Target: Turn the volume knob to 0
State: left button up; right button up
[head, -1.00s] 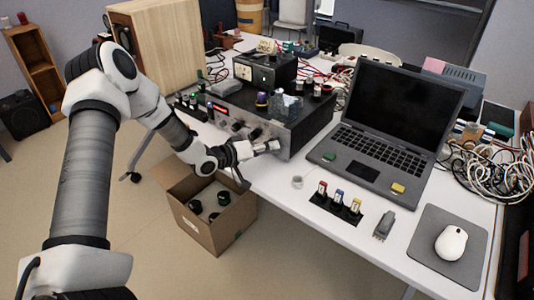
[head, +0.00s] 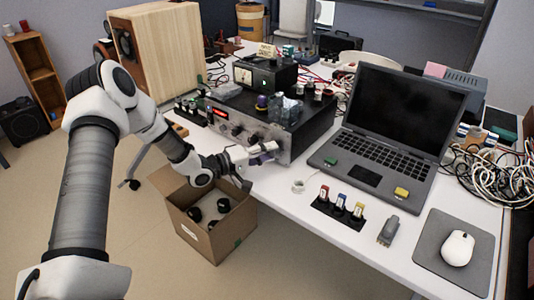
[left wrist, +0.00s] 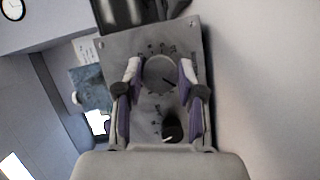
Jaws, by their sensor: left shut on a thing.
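The amplifier (head: 313,113) is a dark box with a silver front panel, standing on the white table. My left gripper (head: 268,152) is at the right part of this panel. In the left wrist view, my left gripper's two purple-lined fingers lie on both sides of a round grey knob (left wrist: 159,74) with scale marks around it, and are shut on it. I take it for the volume knob. A dark pointer line on its face points to the lower right; the scale's numbers are too small to read. A second, darker knob (left wrist: 172,126) sits beside it on the panel. My right gripper is not in view.
A cardboard box (head: 203,243) with dark items stands on the floor below my left arm. A laptop (head: 405,105), a black strip with coloured parts (head: 335,212) and a small white ring (head: 298,187) lie right of the amplifier. A wooden speaker (head: 160,50) stands behind.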

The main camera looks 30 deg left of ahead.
pick_arm(q)
jog(key=shift+w+r, duration=0.1)
jog(key=o, duration=1.1)
jog(key=shift+o, duration=0.2)
jog(key=shift+a, duration=0.1)
jog(key=v, duration=0.6)
jog(key=shift+a, duration=0.15)
jog(key=shift+s+a, duration=0.15)
jog(key=shift+s, duration=0.5)
